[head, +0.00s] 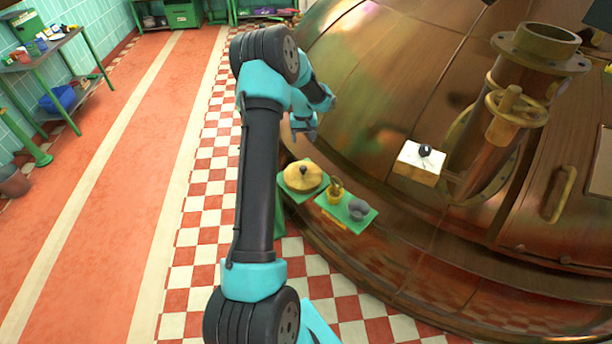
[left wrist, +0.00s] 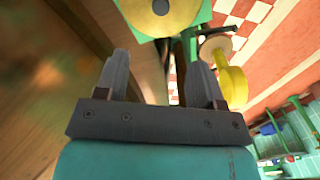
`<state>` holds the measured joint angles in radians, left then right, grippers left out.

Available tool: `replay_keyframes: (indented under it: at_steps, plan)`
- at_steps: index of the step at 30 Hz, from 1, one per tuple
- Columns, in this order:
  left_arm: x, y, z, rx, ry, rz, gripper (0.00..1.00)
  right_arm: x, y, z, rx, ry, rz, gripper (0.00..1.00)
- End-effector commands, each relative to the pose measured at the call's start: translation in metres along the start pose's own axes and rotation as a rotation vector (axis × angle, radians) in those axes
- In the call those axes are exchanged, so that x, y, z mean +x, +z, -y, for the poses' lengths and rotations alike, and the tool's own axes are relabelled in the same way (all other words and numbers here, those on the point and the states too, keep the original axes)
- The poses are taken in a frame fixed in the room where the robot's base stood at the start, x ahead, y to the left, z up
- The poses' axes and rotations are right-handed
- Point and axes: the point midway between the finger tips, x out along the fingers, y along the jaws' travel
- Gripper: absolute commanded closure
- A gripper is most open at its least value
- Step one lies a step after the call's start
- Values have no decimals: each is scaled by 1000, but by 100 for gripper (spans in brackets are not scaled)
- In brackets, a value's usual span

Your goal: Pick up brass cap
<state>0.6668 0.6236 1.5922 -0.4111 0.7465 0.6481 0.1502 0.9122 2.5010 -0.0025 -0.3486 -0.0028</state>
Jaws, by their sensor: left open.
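The brass cap (head: 303,177), a round gold lid with a small dark knob on top, sits on a green stand (head: 283,205) beside the copper kettle. It also shows at the top edge of the left wrist view (left wrist: 147,24), partly cut off, on green. My left gripper (head: 304,130) is above and behind the cap in the head view, partly hidden by my arm. In the left wrist view my left gripper (left wrist: 156,58) has its fingers wide apart with nothing between them, and the cap lies beyond the fingertips. My right gripper is in neither view.
The large copper kettle (head: 390,60) fills the right side. A green tray (head: 340,201) with a small brass piece (head: 334,190) and a grey cup (head: 358,209) adjoins the stand. A white-topped box (head: 417,165) sits on the kettle.

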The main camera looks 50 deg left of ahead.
Motion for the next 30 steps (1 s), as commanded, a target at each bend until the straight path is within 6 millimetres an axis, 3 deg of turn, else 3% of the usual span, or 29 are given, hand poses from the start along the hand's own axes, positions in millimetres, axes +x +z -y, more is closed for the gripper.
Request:
replay_keyframes:
  at_steps: [7,11,30]
  plan:
    - [4,1,-1,2,0,2,38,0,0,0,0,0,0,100]
    - [17,1,-1,3,1,3,38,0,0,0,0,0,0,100]
    - [118,1,-1,3,1,2,38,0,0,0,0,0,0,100]
